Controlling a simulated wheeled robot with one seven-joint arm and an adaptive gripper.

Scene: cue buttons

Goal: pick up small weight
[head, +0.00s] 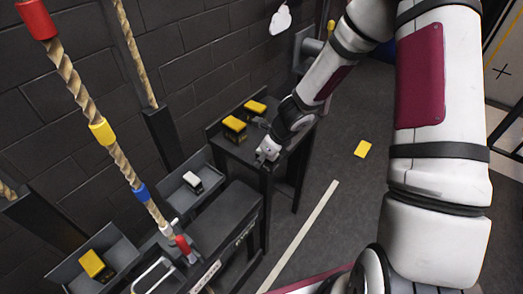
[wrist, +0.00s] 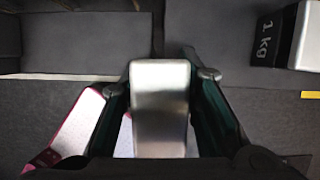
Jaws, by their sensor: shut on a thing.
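In the wrist view a pale silver block (wrist: 160,105), which looks like the small weight, sits between the two fingers of my gripper (wrist: 160,78). The fingers are shut on its sides. Its lower part is hidden by the gripper body. In the head view my gripper (head: 268,150) is at the front edge of the dark bench. What it holds is too small to make out clearly there. Two yellow-topped black weights, a nearer one (head: 235,127) and a farther one (head: 256,107), stand on the bench to the left of my gripper.
A block marked 1 kg (wrist: 284,38) stands at the upper right of the wrist view. A white-topped weight (head: 194,181) and a yellow-topped weight (head: 94,264) sit in trays at the left. A striped rope (head: 85,95) hangs at the left. The floor to the right is mostly clear.

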